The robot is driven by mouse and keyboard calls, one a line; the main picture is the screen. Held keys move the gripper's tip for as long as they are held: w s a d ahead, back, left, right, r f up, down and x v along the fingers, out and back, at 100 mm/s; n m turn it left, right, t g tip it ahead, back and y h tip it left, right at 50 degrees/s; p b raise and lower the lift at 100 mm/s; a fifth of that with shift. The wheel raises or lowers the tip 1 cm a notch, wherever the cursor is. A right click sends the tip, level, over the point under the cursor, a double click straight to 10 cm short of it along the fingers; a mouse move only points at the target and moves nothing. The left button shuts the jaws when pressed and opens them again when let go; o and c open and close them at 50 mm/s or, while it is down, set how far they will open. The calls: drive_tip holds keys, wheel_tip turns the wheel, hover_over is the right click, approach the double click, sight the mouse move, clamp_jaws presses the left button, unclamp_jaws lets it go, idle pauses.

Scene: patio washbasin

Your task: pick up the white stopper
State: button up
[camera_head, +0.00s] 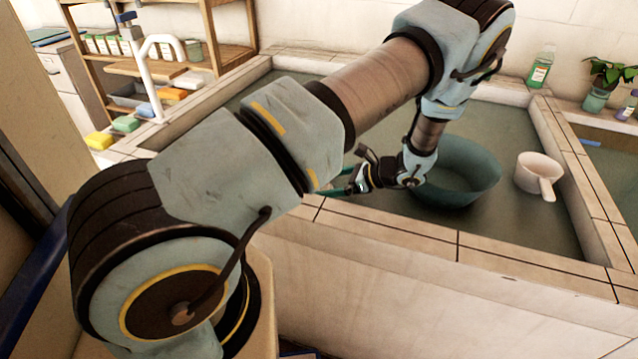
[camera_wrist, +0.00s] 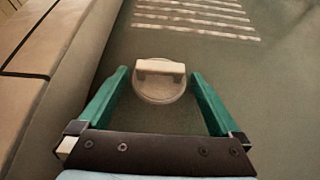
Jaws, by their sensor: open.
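The white stopper (camera_wrist: 160,92) shows in the wrist view as a pale round disc with a raised bar-shaped handle (camera_wrist: 160,67) on top. It lies on the grey-green basin floor (camera_wrist: 240,80). My gripper (camera_wrist: 160,75) is open, with its two green fingers on either side of the stopper. The fingers look apart from it, and their height above it is hard to tell. In the head view my gripper (camera_head: 335,180) is low inside the basin near the front wall, partly hidden by my arm. The stopper is hidden there.
The tiled basin rim (camera_wrist: 40,40) runs close along the left in the wrist view. A green bowl (camera_head: 455,175) stands beside my wrist in the head view. A white dipper (camera_head: 538,172) lies farther right. A bottle (camera_head: 541,68) stands on the back rim.

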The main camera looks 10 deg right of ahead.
drive_tip(key=shift+w+a+f, duration=0.3)
drive_tip(key=shift+a+f, duration=0.05)
drive_tip(key=shift+a, duration=0.2)
drive_tip(key=shift+c, duration=0.4)
drive_tip(key=c, duration=1)
drive_tip(key=shift+r, duration=0.1)
